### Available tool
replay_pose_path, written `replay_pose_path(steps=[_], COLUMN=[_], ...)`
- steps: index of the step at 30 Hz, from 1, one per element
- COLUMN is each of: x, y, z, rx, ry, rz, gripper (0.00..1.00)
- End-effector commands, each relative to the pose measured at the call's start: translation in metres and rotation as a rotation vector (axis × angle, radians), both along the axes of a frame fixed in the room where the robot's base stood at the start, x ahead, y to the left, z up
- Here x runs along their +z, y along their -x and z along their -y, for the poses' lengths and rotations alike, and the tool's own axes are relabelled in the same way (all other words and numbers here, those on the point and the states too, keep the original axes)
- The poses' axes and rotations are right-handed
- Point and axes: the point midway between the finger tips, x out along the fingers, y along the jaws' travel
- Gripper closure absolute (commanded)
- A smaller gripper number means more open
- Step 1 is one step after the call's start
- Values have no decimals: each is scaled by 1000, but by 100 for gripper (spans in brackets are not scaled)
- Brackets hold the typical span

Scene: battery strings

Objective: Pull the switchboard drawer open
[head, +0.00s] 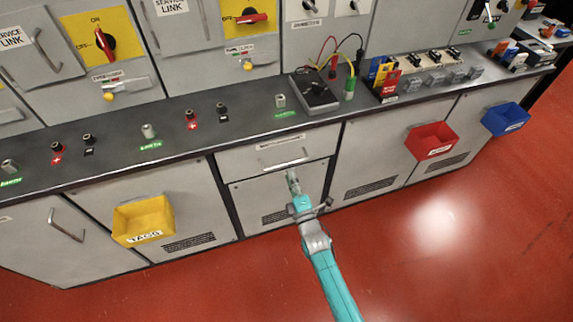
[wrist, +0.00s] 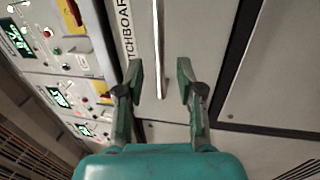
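The switchboard drawer (head: 240,161) is a pale grey front under the dark counter, and it looks closed. Its label and bar handle (head: 283,166) show on it. In the wrist view the drawer front (wrist: 205,30) fills the middle, with part of its label at the left. The thin bright handle bar (wrist: 158,45) lies between my two fingers in that picture. My gripper (wrist: 160,82) is open, one finger on either side of the bar. I cannot tell how deep the bar sits between them. In the head view my gripper (head: 293,183) is at the lower edge of the drawer.
A yellow bin (head: 143,218) hangs on the cabinet to the left. A red bin (head: 431,140) and a blue bin (head: 505,119) hang to the right. A dark tester (head: 314,93) with leads stands on the counter (head: 330,112). The red floor (head: 440,245) in front is clear.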

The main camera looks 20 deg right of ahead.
Motion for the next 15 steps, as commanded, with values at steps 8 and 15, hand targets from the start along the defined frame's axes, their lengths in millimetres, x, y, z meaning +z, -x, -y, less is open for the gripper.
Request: replay_pose_path(steps=[8, 15], x=[8, 10], y=[-41, -52], z=[0, 0], rx=[0, 0], ry=[-1, -1], rz=[-1, -2], gripper=[63, 63])
